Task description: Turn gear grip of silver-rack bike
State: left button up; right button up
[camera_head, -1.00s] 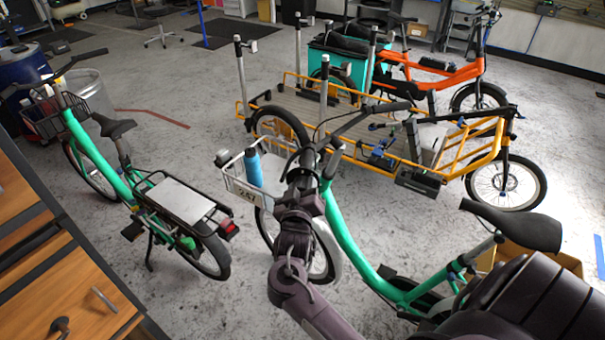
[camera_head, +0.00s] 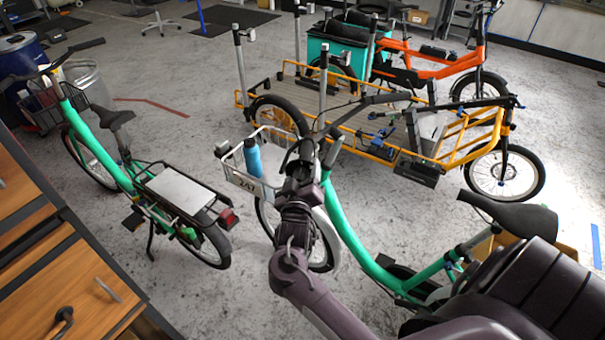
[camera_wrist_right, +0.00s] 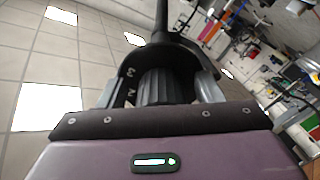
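The silver-rack bike is a green bike (camera_head: 345,225) with a silver front rack (camera_head: 240,180), which holds a blue bottle and a "247" plate. My right gripper (camera_head: 305,158) is at the near end of its handlebar and partly hides it. In the right wrist view, the black ribbed gear grip (camera_wrist_right: 167,88) lies between the two grey fingers of my right gripper (camera_wrist_right: 162,85). Pale numbers show on the dark part beside the left finger. Whether the fingers press on the grip is unclear. My left gripper is not in view.
A second green bike (camera_head: 100,155) with a flat rear rack stands at the left. A yellow cargo bike (camera_head: 378,148) is close behind the handlebar, with an orange bike (camera_head: 440,68) beyond. Wooden drawers (camera_head: 75,285) fill the lower left. Grey floor is clear between the two green bikes.

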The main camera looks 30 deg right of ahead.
jog(key=shift+a, duration=0.1)
jog(key=b+v, duration=0.2)
jog(key=v, duration=0.5)
jog(key=shift+s+a, duration=0.2)
jog(key=shift+s, duration=0.15)
